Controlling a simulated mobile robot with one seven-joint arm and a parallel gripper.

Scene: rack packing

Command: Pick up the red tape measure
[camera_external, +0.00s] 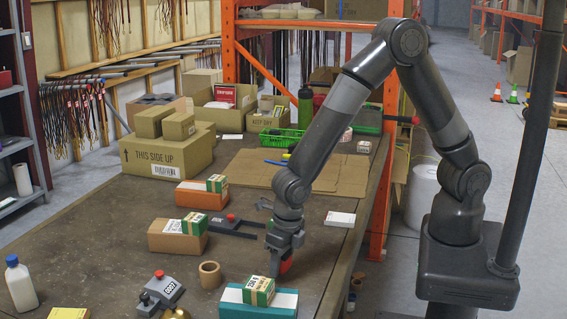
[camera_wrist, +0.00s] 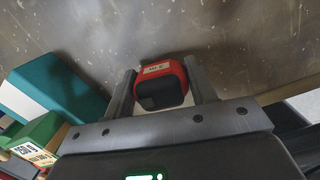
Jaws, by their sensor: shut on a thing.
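The red tape measure (camera_wrist: 161,82) has a red body with a black front and a pale label. It sits between the two fingers of my gripper (camera_wrist: 163,95) in the wrist view, and the fingers are closed against its sides. In the external view my gripper (camera_external: 279,268) points down near the right edge of the table, and a bit of the red tape measure (camera_external: 286,266) shows beside the fingers. The fingers hide most of it there. I cannot tell whether it touches the table.
A teal box (camera_external: 232,302) with a small green box (camera_external: 259,291) on it stands close in front of my gripper. A tape roll (camera_external: 210,275) and a grey device (camera_external: 160,291) lie to the left. A white box (camera_external: 340,219) lies behind right.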

